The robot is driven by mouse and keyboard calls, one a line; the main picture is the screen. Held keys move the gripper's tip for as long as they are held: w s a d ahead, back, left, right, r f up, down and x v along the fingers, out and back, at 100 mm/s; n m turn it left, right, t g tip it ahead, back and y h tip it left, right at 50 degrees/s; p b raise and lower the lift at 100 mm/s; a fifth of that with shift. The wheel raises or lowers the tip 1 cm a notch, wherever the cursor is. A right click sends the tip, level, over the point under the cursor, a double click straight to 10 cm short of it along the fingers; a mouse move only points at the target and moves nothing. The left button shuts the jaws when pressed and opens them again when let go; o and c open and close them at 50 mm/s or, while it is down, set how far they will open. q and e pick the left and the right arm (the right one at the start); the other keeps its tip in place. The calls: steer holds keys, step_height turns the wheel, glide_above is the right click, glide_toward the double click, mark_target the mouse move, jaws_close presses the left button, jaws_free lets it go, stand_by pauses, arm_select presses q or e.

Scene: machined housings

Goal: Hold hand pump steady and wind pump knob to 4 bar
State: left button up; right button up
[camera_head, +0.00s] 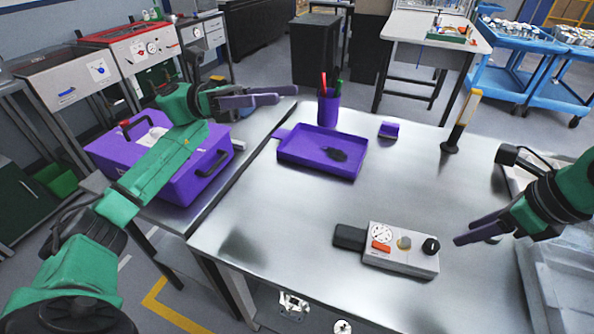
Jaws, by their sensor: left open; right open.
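The hand pump (400,262) is a light grey box lying on the metal table. It has a round white dial (382,233), a red part, a tan round part and a black handle (349,237) on its left end. A black knob (431,245) stands at its right end; I take this for the pump knob. The dial reading is too small to tell. My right gripper (459,240) is open and empty, just right of the black knob and apart from it. My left gripper (284,95) is open and empty, raised near the table's far left edge, far from the pump.
A purple tray (290,158) with a dark pile lies at the back left. Behind it stands a purple pen cup (328,110). A small purple block (388,130) and an upright amber-handled tool (463,118) are further right. The table's middle is clear. A purple case (190,185) sits left.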

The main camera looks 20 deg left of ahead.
arm_select(q)
steer(key=w+d+f+y, duration=0.1)
steer(key=d+f+y, duration=0.2)
steer(key=f, duration=1)
steer(key=m+y, duration=0.3)
steer(key=y, duration=0.1)
glide_toward(351, 237)
steer(key=shift+g, duration=0.4)
steer(key=x, duration=0.3)
steer(key=w+f+x, duration=0.1)
steer(key=x, duration=0.6)
steer(key=shift+w+f, duration=0.3)
steer(key=shift+w, duration=0.05)
jaws_close()
